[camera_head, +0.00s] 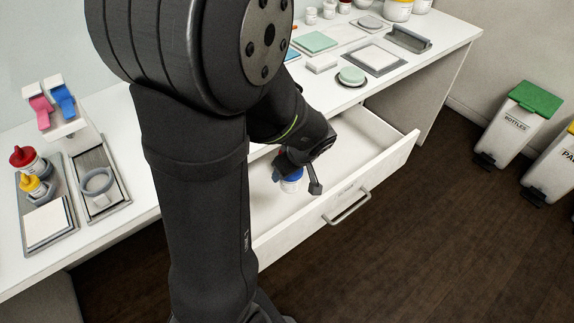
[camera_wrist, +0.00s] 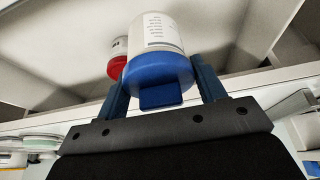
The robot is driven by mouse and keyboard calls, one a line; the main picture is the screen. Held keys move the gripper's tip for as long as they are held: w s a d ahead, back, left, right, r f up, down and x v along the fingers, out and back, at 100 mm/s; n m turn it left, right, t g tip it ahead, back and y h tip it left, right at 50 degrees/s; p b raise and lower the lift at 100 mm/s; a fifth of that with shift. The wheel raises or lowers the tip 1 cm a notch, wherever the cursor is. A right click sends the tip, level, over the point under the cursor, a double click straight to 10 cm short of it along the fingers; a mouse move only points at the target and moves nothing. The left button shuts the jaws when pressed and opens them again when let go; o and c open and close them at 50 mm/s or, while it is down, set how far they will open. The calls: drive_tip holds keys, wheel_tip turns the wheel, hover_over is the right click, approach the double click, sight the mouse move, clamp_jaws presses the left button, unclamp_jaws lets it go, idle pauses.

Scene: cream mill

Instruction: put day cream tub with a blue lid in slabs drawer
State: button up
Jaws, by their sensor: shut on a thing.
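The day cream tub (camera_wrist: 158,30) is white with a printed label and a blue lid (camera_wrist: 158,68). My gripper (camera_head: 302,182) is shut on it, with one blue finger on each side in the wrist view. In the head view only a little of the tub (camera_head: 291,186) shows below my gripper, inside the outline of the open drawer. I cannot tell whether its base touches the drawer floor. The white drawer (camera_head: 385,160) is pulled out under the counter, with a bar handle on its front. The small label on its front is not readable. My arm hides the drawer's left part.
A red-lidded white container (camera_wrist: 117,62) shows beside the tub in the wrist view. The counter (camera_head: 455,35) above carries trays, slabs and jars. A tray (camera_head: 62,235) with red- and yellow-topped containers is at left. Bins (camera_head: 505,128) stand at right.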

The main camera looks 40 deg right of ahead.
sight(299, 178)
wheel_tip(299, 178, down, 10)
drive_tip(key=shift+r, duration=0.25)
idle(0.3)
drive_tip(key=shift+f, duration=0.6)
drive_tip(key=o, duration=1)
drive_tip(key=shift+o, duration=0.2)
drive_tip(key=shift+r, duration=0.1)
drive_tip(key=shift+r, duration=0.2)
drive_tip(key=v, duration=1.2)
drive_tip(key=shift+r, duration=0.4)
